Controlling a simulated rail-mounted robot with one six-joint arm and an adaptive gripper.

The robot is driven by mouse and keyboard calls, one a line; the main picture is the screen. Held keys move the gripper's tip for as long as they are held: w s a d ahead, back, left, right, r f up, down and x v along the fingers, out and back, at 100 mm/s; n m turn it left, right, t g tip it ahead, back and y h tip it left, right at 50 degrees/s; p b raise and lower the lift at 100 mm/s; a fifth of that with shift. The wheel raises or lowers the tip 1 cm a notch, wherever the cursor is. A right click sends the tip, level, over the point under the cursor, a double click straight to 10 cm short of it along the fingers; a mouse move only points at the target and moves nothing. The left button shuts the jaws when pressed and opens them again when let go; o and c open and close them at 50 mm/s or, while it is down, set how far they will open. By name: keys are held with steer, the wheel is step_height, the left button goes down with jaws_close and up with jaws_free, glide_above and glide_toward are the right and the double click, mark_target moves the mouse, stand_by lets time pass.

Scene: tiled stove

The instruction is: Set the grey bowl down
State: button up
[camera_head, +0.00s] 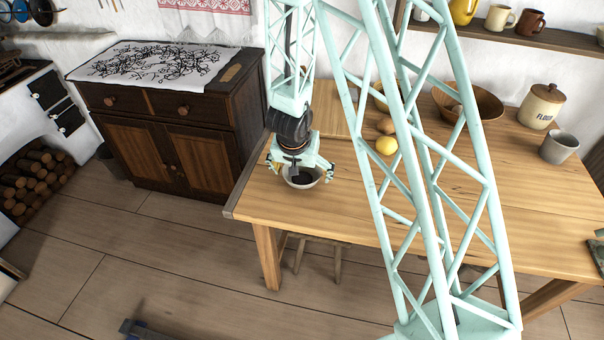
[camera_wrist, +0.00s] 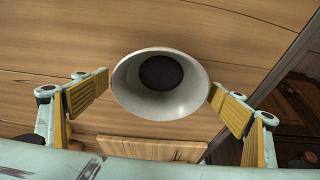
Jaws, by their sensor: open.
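The grey bowl (camera_head: 313,183) is at the left end of the wooden table (camera_head: 345,212), upright, with a dark round patch inside its bottom. In the wrist view the bowl (camera_wrist: 137,97) sits between the two yellow-padded fingers. My gripper (camera_head: 302,173) points down over the bowl, with one finger on each side of it. The fingers are apart and open, and their tips are very close to the rim; I cannot tell whether they touch it. The bowl appears to rest on the table top, though its underside is hidden.
A lemon (camera_head: 387,146) and a brown egg-like item (camera_head: 386,126) lie behind and right of the bowl. A cutting board (camera_wrist: 150,149) is near the bowl. A wooden bowl (camera_head: 482,103), flour jar (camera_head: 541,106) and grey cup (camera_head: 559,148) stand farther right. The table's left edge is close.

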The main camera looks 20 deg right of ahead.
steer(key=p+v, duration=0.6)
steer(key=v, duration=0.6)
stand_by(0.3)
steer(key=shift+w+r, duration=0.1)
stand_by(0.6)
steer(key=s+a+r+n+y, duration=0.15)
steer(key=s+r, duration=0.25)
steer(key=r, duration=0.5)
steer(key=s+a+r+n+y, duration=0.1)
steer(key=s+a+r, duration=0.2)
steer(key=r, duration=0.6)
steer(key=s+a+r+n+y, duration=0.1)
steer(key=s+a+r+y, duration=0.2)
steer(key=r, duration=0.6)
steer(key=s+d+r+h, duration=0.1)
steer(key=s+d+r, duration=0.2)
steer(key=s, duration=0.6)
steer(key=s+d+r+n+h, duration=0.1)
steer(key=s+d+r, duration=0.2)
steer(key=s, duration=0.7)
steer(key=s+d+r+n+h, duration=0.1)
steer(key=s+d+r, duration=0.2)
steer(key=s, duration=0.7)
step_height(320, 180, up, 2)
steer(key=shift+d, duration=0.25)
